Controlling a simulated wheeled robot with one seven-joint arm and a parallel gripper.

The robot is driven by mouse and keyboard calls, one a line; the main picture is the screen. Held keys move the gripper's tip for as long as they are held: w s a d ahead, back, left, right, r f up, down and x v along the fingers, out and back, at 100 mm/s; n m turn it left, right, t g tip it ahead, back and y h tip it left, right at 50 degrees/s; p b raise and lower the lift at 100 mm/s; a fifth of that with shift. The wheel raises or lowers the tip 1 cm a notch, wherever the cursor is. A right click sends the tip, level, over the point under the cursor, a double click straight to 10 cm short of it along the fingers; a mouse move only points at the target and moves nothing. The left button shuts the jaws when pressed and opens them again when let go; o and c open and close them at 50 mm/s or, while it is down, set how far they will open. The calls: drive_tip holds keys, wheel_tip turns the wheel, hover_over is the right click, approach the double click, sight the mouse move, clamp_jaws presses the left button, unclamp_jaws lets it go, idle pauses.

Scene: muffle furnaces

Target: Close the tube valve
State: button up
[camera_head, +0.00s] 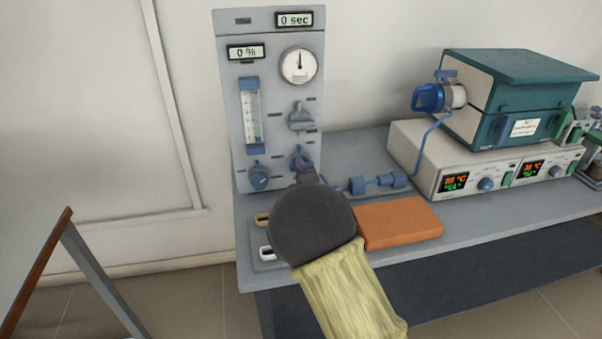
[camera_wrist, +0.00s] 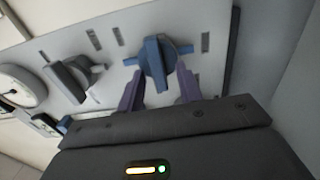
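The blue valve (camera_head: 298,158) is low on the right side of the upright grey panel (camera_head: 235,150). In the wrist view the blue valve (camera_wrist: 155,60) shows a long handle across a horizontal blue piece. My gripper (camera_wrist: 160,74) faces it with its two purple fingers apart, one on each side of the handle's near end. A gap shows between the handle and the fingers, so I cannot see firm contact. In the head view the dark wrist hides most of my gripper (camera_head: 304,172) and part of the valve.
A grey valve (camera_head: 301,117) is just above, and a blue knob (camera_head: 258,177) is to the left. Blue tube fittings (camera_head: 358,185) and an orange block (camera_head: 400,221) lie on the bench to the right. A green furnace (camera_head: 525,75) stands on a control box (camera_head: 420,150).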

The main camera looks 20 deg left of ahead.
drive_tip(key=shift+d, duration=0.1)
drive_tip(key=v, duration=1.7)
drive_tip(key=shift+s, duration=0.2)
